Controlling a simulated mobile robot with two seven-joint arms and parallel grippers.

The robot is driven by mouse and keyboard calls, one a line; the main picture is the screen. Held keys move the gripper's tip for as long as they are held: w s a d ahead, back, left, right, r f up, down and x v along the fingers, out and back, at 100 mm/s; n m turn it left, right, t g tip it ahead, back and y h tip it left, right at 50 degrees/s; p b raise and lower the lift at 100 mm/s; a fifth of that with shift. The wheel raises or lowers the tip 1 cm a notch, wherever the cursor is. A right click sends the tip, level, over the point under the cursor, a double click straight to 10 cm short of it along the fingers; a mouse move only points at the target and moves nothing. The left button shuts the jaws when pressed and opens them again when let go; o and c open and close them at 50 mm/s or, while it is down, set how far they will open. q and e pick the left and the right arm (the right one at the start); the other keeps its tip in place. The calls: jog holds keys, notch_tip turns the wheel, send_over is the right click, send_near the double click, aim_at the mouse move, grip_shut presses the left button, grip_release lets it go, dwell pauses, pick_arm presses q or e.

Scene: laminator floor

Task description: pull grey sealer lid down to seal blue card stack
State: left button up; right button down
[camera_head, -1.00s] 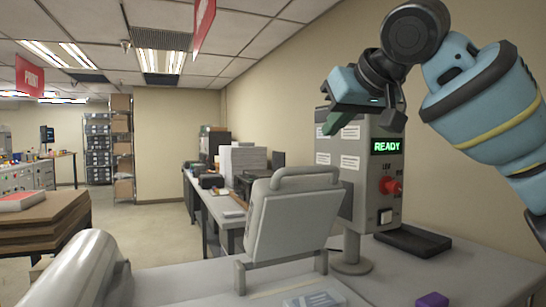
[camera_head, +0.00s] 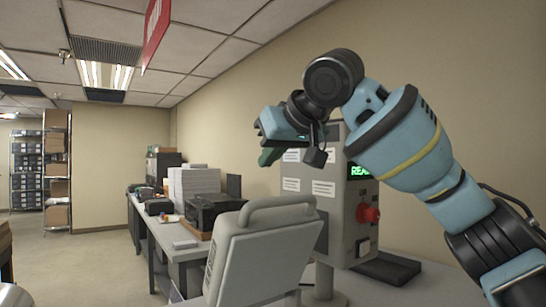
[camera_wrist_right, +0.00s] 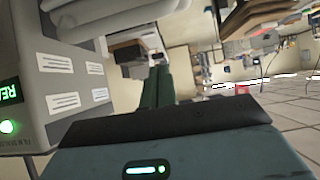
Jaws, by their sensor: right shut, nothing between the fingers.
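The grey sealer lid (camera_head: 262,255) stands raised, tilted up in front of the sealer's control box, with its rounded handle (camera_head: 278,211) along the top edge. My right gripper (camera_head: 266,157) is above the lid handle and apart from it, in front of the box's upper left. Its green fingers are shut and empty, also seen in the right wrist view (camera_wrist_right: 158,88). The sealer's control box (camera_head: 352,237) has a green lit display partly hidden by my right arm. The blue card stack is not visible now.
A red knob (camera_head: 368,213) sticks out of the control box. A black tray (camera_head: 388,268) lies on the bench right of it. Behind, a side table holds a black printer (camera_head: 212,212) and a white paper stack (camera_head: 193,188). A beige wall bounds the right.

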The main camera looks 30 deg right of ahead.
jog(key=x, duration=0.7)
jog(key=shift+s+f, duration=0.1)
jog(key=shift+s+d+f, duration=0.15)
jog(key=shift+s+f, duration=0.15)
jog(key=shift+s, duration=0.25)
jog(key=shift+s+d+f, duration=0.1)
jog(key=shift+s+f, duration=0.2)
jog(key=shift+s, duration=0.25)
jog(key=shift+s+f, duration=0.2)
jog(key=shift+s, duration=0.05)
jog(key=shift+f, duration=0.2)
pick_arm(q)
jog(key=shift+w+r, duration=0.15)
jog(key=shift+w, duration=0.2)
jog(key=shift+s, duration=0.2)
pick_arm(e)
jog(key=shift+s+f, duration=0.1)
jog(key=shift+f, duration=0.1)
